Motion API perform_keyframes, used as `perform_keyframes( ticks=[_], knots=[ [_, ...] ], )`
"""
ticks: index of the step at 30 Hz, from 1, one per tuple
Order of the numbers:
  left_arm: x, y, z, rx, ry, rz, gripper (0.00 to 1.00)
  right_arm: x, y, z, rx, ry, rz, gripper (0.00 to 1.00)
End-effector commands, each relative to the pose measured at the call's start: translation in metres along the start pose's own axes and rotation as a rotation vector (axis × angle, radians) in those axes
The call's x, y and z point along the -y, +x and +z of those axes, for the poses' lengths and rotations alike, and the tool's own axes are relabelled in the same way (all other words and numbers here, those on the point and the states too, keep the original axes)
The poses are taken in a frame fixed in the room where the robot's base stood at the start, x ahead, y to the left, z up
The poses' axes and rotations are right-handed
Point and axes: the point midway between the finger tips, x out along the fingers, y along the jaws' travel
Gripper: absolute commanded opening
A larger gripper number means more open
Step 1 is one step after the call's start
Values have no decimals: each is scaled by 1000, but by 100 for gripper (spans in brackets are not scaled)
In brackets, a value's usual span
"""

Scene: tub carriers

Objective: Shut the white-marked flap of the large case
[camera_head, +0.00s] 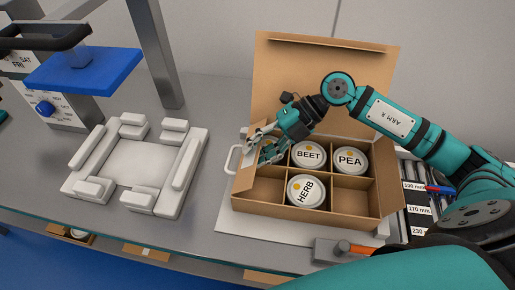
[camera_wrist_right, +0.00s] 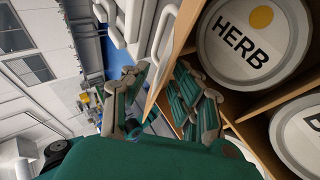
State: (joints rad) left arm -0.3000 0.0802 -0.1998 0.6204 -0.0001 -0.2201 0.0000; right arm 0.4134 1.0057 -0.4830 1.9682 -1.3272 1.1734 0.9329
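The large cardboard case (camera_head: 320,213) stands open on the bench, its tall back flap (camera_head: 320,80) raised. A narrower flap or side wall (camera_head: 243,176) stands up at its left end. I cannot make out a white mark on any flap. My right gripper (camera_head: 262,148) is at the case's back left. In the right wrist view its fingers (camera_wrist_right: 165,95) are apart, one on each side of a cardboard edge (camera_wrist_right: 172,55); contact cannot be told. Tubs marked BEET (camera_head: 308,154), PEA (camera_head: 350,160) and HERB (camera_head: 306,190) sit inside. My left gripper is not in view.
A white mat (camera_head: 232,222) with a handle lies under the case. A white padded frame (camera_head: 140,163) lies to the left. A hammer-like tool (camera_head: 335,251) lies in front, and a roller strip with millimetre labels (camera_head: 415,210) is at the right. My right arm crosses the case's right side.

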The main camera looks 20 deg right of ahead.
Motion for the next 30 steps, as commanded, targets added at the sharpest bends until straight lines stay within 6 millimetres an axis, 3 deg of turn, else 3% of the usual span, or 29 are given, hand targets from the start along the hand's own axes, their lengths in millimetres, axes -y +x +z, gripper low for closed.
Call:
perform_keyframes(
  ticks=[6,10,21,30],
  knots=[
    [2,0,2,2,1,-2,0,0,-1,0,0,1,-1,26],
    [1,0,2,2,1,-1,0,1,-12,1,2,2,-2,26],
    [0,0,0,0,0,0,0,2,-87,1,4,4,-4,26],
    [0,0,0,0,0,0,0,1,-119,0,0,1,0,26]
  ],
)
